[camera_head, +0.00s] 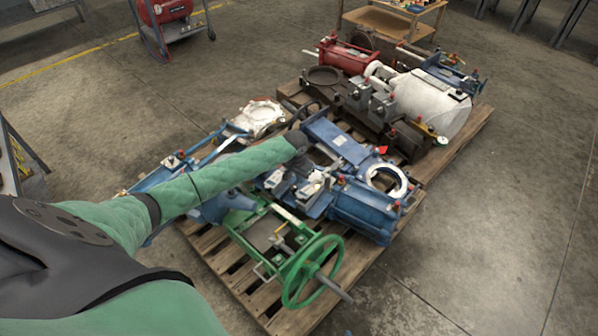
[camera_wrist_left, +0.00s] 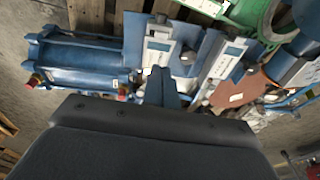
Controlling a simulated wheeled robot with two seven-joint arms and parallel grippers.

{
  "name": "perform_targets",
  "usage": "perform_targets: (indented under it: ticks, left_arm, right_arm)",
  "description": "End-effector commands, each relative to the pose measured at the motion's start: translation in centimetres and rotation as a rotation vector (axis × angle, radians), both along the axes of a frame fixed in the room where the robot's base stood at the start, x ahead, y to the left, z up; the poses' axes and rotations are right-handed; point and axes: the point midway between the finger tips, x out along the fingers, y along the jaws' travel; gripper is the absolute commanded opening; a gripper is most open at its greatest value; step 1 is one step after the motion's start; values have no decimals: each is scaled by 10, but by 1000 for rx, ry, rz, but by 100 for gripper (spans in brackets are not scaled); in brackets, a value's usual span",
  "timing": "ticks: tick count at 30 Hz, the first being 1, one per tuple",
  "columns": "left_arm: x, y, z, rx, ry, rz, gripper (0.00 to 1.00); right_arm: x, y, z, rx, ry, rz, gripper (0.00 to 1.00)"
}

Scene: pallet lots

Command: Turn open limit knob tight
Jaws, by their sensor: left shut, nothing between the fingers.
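My left arm in its green sleeve reaches in from the left in the head view. My left gripper (camera_head: 306,172) is at its end, low over the blue actuator (camera_head: 364,208) with grey boxes on it. In the left wrist view the left gripper (camera_wrist_left: 160,84) is shut and empty, its fingers in front of the grey boxes. A small round grey knob (camera_wrist_left: 188,58) shows just beyond the fingers, apart from them in the picture. I cannot tell whether it is the open limit knob, or whether the fingers touch anything. My right gripper is not in view.
A green handwheel (camera_head: 312,270) stands at the pallet's (camera_head: 226,264) front. Red-capped fittings (camera_wrist_left: 33,79) stick out of the blue cylinder (camera_wrist_left: 75,62). More valve parts crowd the pallet behind, including a white-wrapped bulk (camera_head: 430,100). The floor at right is clear.

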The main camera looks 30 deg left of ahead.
Motion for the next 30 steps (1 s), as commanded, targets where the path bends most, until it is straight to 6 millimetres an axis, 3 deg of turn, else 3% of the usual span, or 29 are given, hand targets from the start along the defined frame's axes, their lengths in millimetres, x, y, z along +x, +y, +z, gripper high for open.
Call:
perform_targets:
  ticks: [6, 12, 30]
  left_arm:
    - [-1, -2, -37, 0, 2, 0, 0]
    - [-10, -2, -57, 0, 1, -1, 0]
    - [-14, -2, -65, -1, -10, 0, 0]
  right_arm:
    - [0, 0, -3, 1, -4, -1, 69]
    - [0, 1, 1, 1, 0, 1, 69]
    - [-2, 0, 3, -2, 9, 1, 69]
